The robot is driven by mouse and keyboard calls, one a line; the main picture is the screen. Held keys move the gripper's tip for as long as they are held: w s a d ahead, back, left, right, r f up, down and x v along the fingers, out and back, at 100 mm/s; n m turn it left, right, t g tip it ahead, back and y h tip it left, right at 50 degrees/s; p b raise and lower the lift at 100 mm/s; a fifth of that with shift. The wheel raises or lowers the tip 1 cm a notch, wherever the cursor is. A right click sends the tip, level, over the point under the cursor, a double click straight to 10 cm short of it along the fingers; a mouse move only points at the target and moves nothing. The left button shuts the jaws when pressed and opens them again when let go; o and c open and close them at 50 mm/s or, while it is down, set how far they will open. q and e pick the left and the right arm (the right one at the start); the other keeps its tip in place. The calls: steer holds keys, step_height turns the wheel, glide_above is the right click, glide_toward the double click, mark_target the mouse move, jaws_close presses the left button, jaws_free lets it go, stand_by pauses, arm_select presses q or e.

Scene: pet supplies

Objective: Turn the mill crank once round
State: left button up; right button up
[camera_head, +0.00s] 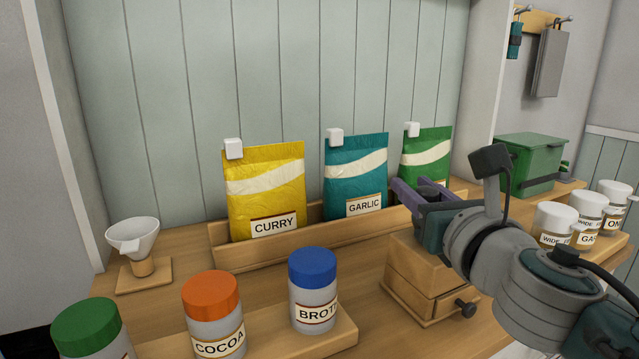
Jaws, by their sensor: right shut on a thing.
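The mill is a wooden box (410,273) with a small drawer and a dark knob (466,308), standing on the counter right of centre. My right gripper (408,197) reaches in from the right above the mill, its purple fingers at the mill's top. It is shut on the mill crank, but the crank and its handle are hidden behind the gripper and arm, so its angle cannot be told. The mill's upper part is also covered. My left gripper is not in view.
A wooden rack (222,253) behind holds curry (265,190), garlic (356,175) and green (426,155) bags. Broth (313,290) and cocoa (212,315) jars stand in front. A funnel (133,238) is left; a green box (530,160) and white-lidded jars (556,222) are right.

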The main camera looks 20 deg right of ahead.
jaws_close()
stand_by(0.3)
stand_by(0.6)
